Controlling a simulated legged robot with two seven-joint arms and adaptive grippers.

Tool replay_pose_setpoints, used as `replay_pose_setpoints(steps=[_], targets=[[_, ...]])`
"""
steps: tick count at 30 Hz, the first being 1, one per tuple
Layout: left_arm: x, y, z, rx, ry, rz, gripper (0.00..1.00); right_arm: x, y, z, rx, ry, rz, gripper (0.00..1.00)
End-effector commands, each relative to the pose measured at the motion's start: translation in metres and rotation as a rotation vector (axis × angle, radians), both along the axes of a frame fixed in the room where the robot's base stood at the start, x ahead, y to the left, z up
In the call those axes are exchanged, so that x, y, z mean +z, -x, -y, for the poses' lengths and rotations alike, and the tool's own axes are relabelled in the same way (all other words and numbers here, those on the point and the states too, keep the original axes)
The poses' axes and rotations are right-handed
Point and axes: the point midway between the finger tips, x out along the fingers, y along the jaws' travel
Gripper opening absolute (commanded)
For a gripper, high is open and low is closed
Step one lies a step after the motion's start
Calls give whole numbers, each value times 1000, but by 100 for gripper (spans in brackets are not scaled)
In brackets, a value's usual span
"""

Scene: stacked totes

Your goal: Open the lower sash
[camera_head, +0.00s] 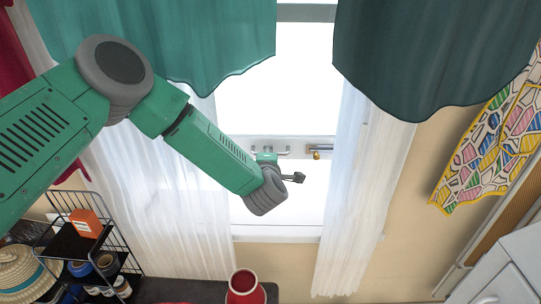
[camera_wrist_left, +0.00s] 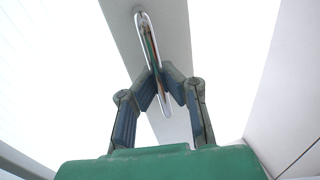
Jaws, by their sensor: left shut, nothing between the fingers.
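The window's lower sash (camera_head: 312,205) is a bright pane in a white frame, between white sheer curtains. Its top rail carries a chrome handle (camera_head: 284,153), partly hidden by my arm, and a small brass latch (camera_head: 316,152). In the left wrist view the chrome handle (camera_wrist_left: 142,32) is a long loop on a pale rail. My left gripper (camera_wrist_left: 159,70) is shut, its fingertips together over the middle of the loop. I cannot tell whether they touch it. In the head view the left gripper (camera_head: 298,177) is in front of the lower sash. My right gripper is not in view.
Sheer curtains hang at left (camera_head: 150,200) and right (camera_head: 352,190), below green valances (camera_head: 160,40). A red jar (camera_head: 245,290) stands below the window. A wire rack (camera_head: 80,205) with jars is at lower left. A patterned cloth (camera_head: 490,145) hangs at right.

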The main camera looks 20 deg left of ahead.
Motion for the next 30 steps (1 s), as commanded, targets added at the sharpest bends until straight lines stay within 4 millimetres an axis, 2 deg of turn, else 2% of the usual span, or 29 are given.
replay_pose_setpoints(steps=[2,4,5,14,17,20,30], targets=[[-1,0,-6,13,-4,0,0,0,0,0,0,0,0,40],[-1,0,-6,14,-3,-1,24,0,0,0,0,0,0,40],[-1,0,-6,13,-3,-1,30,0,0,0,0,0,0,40],[-1,-1,0,5,-3,-3,30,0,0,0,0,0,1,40],[0,5,2,3,-2,-4,30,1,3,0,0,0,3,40],[2,18,6,2,-2,-5,30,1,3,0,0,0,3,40],[17,84,22,5,-1,-4,30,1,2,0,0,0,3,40]])
